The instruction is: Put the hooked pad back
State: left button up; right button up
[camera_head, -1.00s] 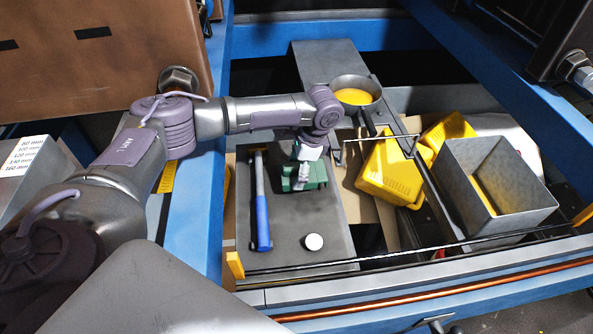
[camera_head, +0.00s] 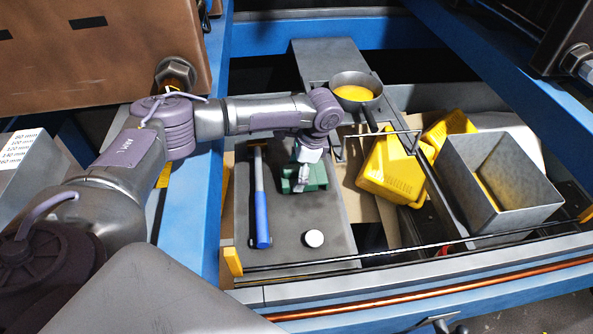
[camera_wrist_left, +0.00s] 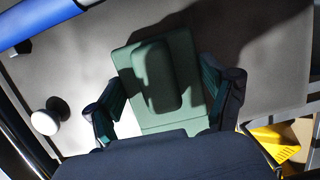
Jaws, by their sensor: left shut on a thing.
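The pad is a green block (camera_head: 316,176) with a raised, rounded middle part. It lies on or just above the grey board, and I cannot tell which. My left gripper (camera_head: 301,184) reaches down over it from the arm at the left. In the left wrist view the green pad (camera_wrist_left: 190,85) sits between the two dark fingers of the left gripper (camera_wrist_left: 166,108), which is shut on it. No hook is clearly visible on the pad. My right gripper is in neither view.
The grey board (camera_head: 285,225) also bears a blue-handled hammer (camera_head: 262,215) and a white round cap (camera_head: 314,238). A pan with yellow contents (camera_head: 355,93), yellow bins (camera_head: 392,172) and a grey metal box (camera_head: 505,200) stand to the right. Blue beams flank the area.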

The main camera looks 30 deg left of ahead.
pick_arm(q)
jog(key=shift+f, duration=0.3)
jog(key=o, duration=1.5)
jog(key=shift+r, duration=0.1)
jog(key=v, duration=1.1)
jog(key=shift+w+d+r, duration=0.15)
jog(key=shift+r, duration=0.25)
